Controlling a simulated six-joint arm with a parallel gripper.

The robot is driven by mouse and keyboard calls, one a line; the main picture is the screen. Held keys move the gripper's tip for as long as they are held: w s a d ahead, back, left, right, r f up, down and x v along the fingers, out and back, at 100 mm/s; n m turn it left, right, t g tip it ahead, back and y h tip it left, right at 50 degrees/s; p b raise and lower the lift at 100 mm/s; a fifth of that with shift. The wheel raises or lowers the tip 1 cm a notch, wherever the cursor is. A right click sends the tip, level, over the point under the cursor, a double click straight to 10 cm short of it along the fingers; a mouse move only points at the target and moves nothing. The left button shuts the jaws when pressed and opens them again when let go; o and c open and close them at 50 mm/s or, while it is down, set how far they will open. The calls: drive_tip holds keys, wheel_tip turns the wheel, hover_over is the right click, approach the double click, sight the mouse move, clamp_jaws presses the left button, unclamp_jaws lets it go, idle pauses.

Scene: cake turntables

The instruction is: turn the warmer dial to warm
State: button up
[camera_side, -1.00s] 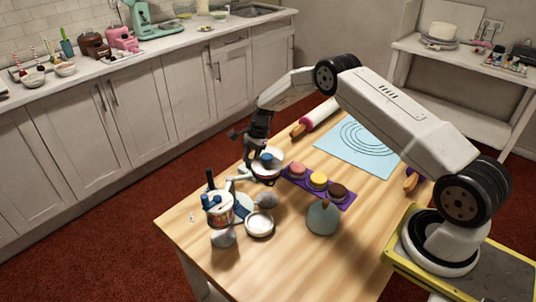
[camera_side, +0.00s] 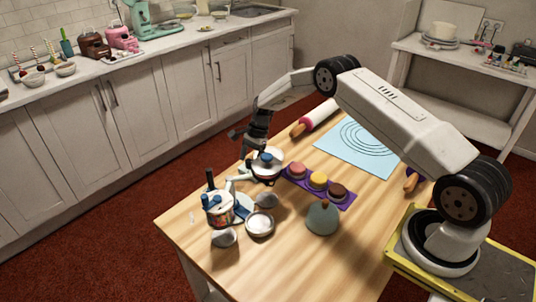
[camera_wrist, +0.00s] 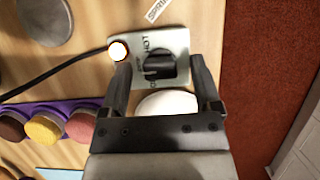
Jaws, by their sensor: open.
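The warmer (camera_wrist: 178,42) is a pale box in the wrist view, with a dark dial (camera_wrist: 160,66) on its face and HOT printed beside it. The smaller lettering around the dial is too blurred to read. A light (camera_wrist: 118,50) glows at its left corner. My gripper (camera_wrist: 162,78) is open, with one finger on each side of the dial and a gap visible to it. A white round thing (camera_wrist: 168,103) lies partly hidden below the dial.
A purple tray (camera_side: 325,196) of coloured macarons lies close by. A dark cable (camera_wrist: 55,74) runs from the warmer. A blue mat (camera_side: 355,150) lies behind.

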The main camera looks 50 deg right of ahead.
drive_tip(key=shift+r, duration=0.1)
drive_tip(key=v, duration=0.7)
drive_tip(key=shift+d+r, duration=0.2)
drive_tip(key=shift+r, duration=0.05)
drive_tip(key=shift+a+r, duration=0.1)
drive_tip(key=s+a+r+n+h, duration=0.1)
drive_tip(key=s+a+r+n, duration=0.1)
drive_tip(key=s+n, duration=0.1)
drive_tip(key=s+a+r+n+h, duration=0.1)
drive_tip(key=s+a+r+n, duration=0.2)
drive_tip(key=s, duration=0.1)
drive_tip(key=s+a+r+n+h, duration=0.1)
drive_tip(key=s+a+r+n, duration=0.1)
drive_tip(key=s+r, duration=0.1)
drive_tip(key=shift+s+a+n+t, duration=0.3)
drive_tip(key=shift+s+n+t, duration=0.1)
drive_tip(key=shift+s, duration=0.25)
drive_tip(key=s+a+r+n+t, duration=0.1)
drive_tip(key=s+n, duration=0.3)
drive_tip(key=s, duration=0.4)
drive_tip(key=s+a+r+n+h, duration=0.1)
drive_tip(key=s+a+n, duration=0.2)
drive_tip(key=s, duration=0.6)
drive_tip(key=shift+s+a+n+t, duration=0.15)
drive_tip(key=shift+a+n+t, duration=0.25)
drive_tip(key=shift+n, duration=0.7)
